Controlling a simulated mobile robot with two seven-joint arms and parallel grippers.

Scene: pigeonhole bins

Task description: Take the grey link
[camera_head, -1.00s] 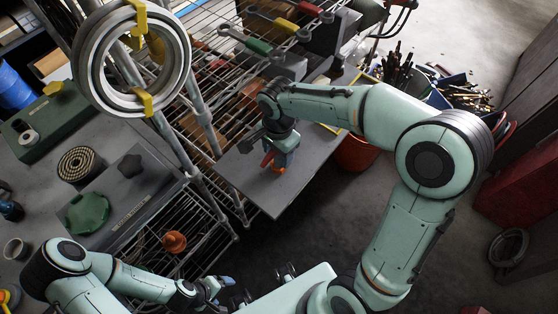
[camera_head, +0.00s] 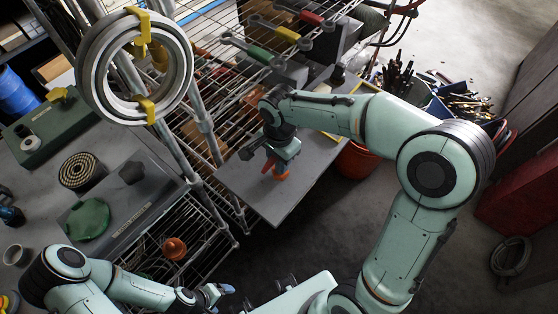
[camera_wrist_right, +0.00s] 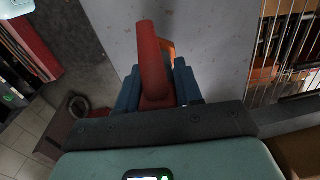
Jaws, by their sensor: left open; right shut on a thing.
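I cannot pick out a plain grey link for certain. Link-like bars with grey ring ends lie on the wire shelf in the head view: one with a green middle (camera_head: 258,51), one yellow (camera_head: 281,30), one red (camera_head: 304,14). My right gripper (camera_head: 277,167) is low over the grey board and shut on a red piece (camera_head: 268,165). In the right wrist view the red piece (camera_wrist_right: 152,60) rises between the blue fingers, with an orange part (camera_wrist_right: 168,47) partly hidden behind it. My left gripper (camera_head: 216,293) is open and empty at the bottom.
The grey board (camera_head: 235,183) juts from the wire rack. A large ring with yellow clips (camera_head: 90,75) hangs at upper left. A workbench (camera_head: 40,180) stands left. A red bucket (camera_head: 356,160) and a bin of tools (camera_head: 455,105) are behind my right arm.

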